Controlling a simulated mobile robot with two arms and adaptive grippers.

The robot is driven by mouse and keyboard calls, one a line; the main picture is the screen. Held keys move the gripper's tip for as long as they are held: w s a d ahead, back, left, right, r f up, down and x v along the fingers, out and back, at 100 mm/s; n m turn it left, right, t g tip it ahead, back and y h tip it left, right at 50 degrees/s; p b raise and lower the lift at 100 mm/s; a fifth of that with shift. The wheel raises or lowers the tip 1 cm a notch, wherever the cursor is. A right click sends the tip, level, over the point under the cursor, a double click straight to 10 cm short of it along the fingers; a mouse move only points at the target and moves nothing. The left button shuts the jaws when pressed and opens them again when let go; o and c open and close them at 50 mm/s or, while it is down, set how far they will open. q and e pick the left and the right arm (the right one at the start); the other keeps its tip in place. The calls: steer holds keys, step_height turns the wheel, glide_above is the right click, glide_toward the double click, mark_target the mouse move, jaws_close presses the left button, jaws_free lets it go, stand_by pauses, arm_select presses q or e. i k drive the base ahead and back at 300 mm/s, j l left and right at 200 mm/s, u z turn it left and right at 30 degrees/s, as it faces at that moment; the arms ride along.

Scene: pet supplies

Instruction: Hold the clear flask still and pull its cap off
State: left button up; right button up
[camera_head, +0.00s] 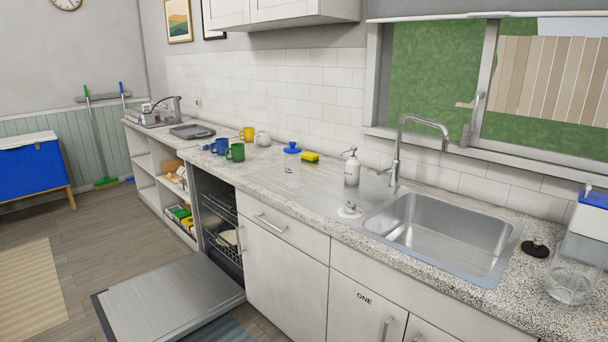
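I cannot tell for certain which thing is the clear flask. A clear, rounded glass vessel (570,285) stands on the counter at the far right, beside the sink, and I cannot make out a cap on it. Just behind it is a pale container with a blue top (594,201), cut off by the right edge. A small black knobbed piece (535,248) lies on the counter left of the vessel. Neither of my grippers is in view.
A steel sink (440,235) with a tall faucet (397,160) is set in the speckled counter. The dishwasher door (170,300) hangs open low in front.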

mark_target(291, 162)
steer(key=i+j+z, duration=0.4)
steer(key=i+j, duration=0.9)
